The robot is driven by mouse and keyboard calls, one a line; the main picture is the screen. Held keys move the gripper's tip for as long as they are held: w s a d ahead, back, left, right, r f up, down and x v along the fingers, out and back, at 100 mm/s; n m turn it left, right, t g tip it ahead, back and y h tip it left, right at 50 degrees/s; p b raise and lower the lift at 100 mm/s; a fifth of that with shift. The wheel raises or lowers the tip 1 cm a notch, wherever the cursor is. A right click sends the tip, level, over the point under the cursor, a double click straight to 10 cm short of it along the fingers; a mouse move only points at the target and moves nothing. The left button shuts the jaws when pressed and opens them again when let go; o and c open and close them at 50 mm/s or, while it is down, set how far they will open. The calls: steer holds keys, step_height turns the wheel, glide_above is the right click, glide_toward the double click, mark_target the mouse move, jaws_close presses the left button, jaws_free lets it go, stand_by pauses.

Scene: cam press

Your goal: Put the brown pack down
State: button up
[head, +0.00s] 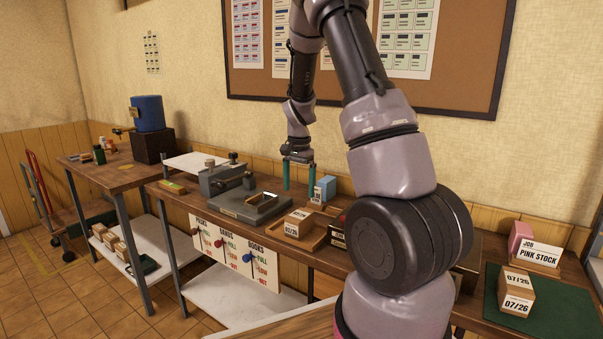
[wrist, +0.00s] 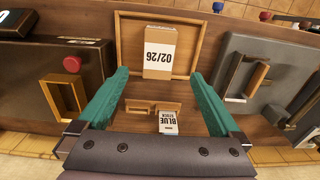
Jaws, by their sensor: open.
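A brown pack (head: 299,223) with a white band lies in a shallow wooden tray (head: 317,239) on the bench. In the wrist view the pack (wrist: 159,62) reads 02/26 and lies in the tray (wrist: 122,40). My gripper (head: 299,188) is open, with its teal fingers pointing down above the bench, behind the pack in the head view. In the wrist view my gripper (wrist: 159,75) has nothing between its fingers, and the pack shows beyond the tips, apart from them.
A blue block (head: 326,187) with a BLUE STOCK card (wrist: 168,123) stands just behind the tray. A grey press (head: 238,195) is left of the tray. A dark machine with a red knob (wrist: 72,64) is on the other side. A pink block (head: 520,235) stands far right.

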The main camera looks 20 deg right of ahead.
steer(key=s+a+r+n+t, duration=0.1)
steer(key=s+r, duration=0.1)
steer(key=r, duration=0.4)
steer(key=s+a+r+n+t, duration=0.1)
steer(key=s+a+r, duration=0.1)
steer(key=r, duration=0.3)
steer(key=s+a+r+n+t+y, duration=0.1)
steer(key=s+a+r+n+t, duration=0.1)
steer(key=s+r, duration=0.6)
steer(key=s+a+r+n+t, duration=0.3)
steer(key=s+r, duration=0.5)
steer(key=s, duration=0.5)
steer(key=shift+s+a+y, duration=0.25)
steer(key=shift+a+y, duration=0.1)
steer(key=shift+y, duration=0.05)
steer(key=shift+d, duration=0.1)
